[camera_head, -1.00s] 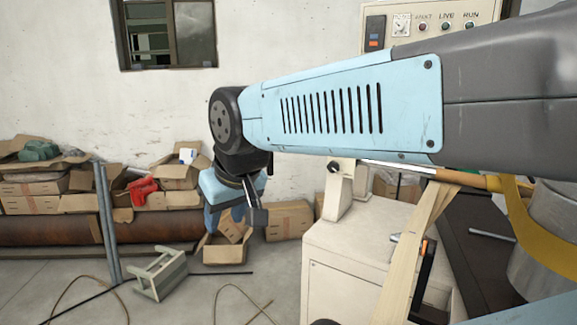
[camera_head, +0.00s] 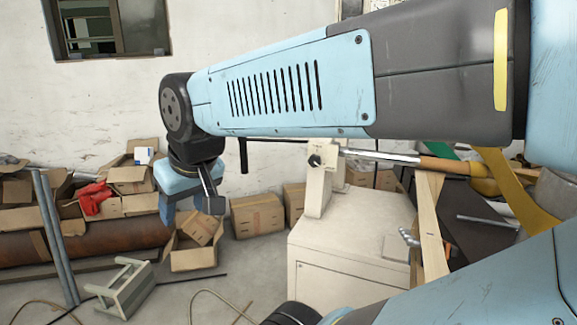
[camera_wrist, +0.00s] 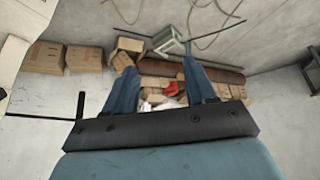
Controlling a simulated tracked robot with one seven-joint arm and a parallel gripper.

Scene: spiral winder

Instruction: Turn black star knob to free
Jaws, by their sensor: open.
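A small black knob (camera_head: 315,160) sits on the upright cream bracket of the winder, at the left end of a metal shaft (camera_head: 375,156). Its star shape is too small to make out. My gripper (camera_head: 166,208) hangs below my wrist to the left of the winder, well apart from the knob, with its fingertips partly hidden. In the wrist view, its two blue fingers (camera_wrist: 160,85) are spread with nothing between them. I cannot make out the knob in the wrist view.
The cream winder cabinet (camera_head: 345,250) stands right of my gripper. A thin black bar (camera_head: 243,155) juts out left of the bracket. A small stool (camera_head: 125,287), cardboard boxes (camera_head: 257,215) and a rusty pipe (camera_head: 95,242) lie beyond. Open floor lies left of the cabinet.

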